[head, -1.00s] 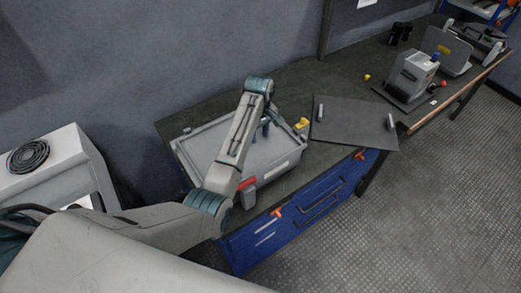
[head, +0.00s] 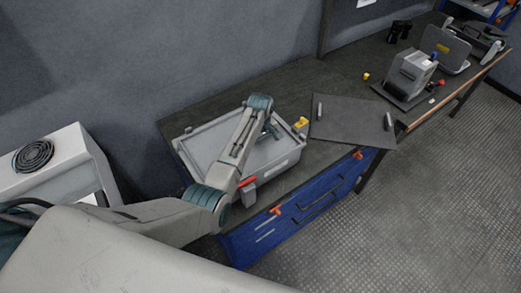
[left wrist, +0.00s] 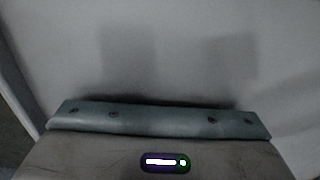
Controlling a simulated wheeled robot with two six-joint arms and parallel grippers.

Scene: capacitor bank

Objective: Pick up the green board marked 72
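I see no green board and no marking 72 in either view. My left arm reaches from the left over a grey case (head: 212,137) on the dark bench. My left gripper (head: 270,131) is small and dark beyond the arm's end joint, over the case. The arm partly hides it, so I cannot tell if it is open. The left wrist view shows a plain grey surface and part of my own arm, with no fingertips. My right gripper is in neither view.
A dark flat plate with two handles (head: 350,122) lies right of the case. Yellow clamp (head: 300,122) sits by the case corner. A grey device (head: 410,76) stands farther along the bench (head: 310,85). Blue drawers (head: 310,210) are below. A white cabinet (head: 65,160) stands left.

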